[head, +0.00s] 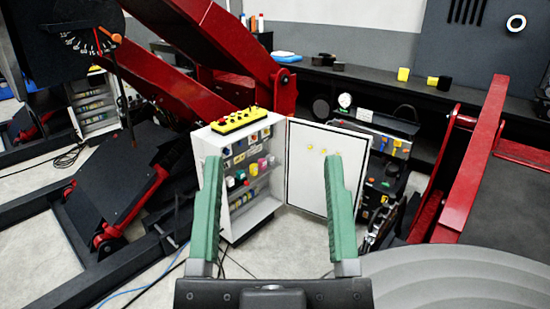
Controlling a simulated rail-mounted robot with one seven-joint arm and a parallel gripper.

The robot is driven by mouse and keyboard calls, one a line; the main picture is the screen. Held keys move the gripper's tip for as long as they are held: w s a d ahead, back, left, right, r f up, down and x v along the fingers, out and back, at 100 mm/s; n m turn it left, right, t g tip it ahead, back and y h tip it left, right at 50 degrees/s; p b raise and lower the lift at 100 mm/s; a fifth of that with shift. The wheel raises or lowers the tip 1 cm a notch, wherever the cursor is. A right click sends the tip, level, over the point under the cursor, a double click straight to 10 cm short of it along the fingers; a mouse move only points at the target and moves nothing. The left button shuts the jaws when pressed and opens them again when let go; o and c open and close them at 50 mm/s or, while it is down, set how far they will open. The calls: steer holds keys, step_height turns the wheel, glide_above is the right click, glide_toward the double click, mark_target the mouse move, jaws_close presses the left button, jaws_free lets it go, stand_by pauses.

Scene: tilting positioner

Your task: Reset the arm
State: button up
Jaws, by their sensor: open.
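My gripper (272,160) is in the lower middle of the head view. Its two green fingers stand far apart, open, with nothing between them that it holds. Beyond the fingers is a white control cabinet (212,150) with its door (312,165) swung open to the right. Inside the cabinet are shelves with several coloured components. A yellow control box (240,120) with black knobs and a red button lies on top of the cabinet. The left finger hides part of the cabinet and the right finger covers part of the door.
Red positioner arms (240,40) rise behind the cabinet, and a red beam (470,165) stands at the right. A dial with an orange pointer (103,36) is at upper left. Dark equipment (385,150) stands right of the door. Cables lie on the floor at left.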

step_height(320, 180, up, 18)
steer(key=p, duration=1.7)
steer(key=shift+r, duration=0.25)
steer(key=shift+a, duration=0.1)
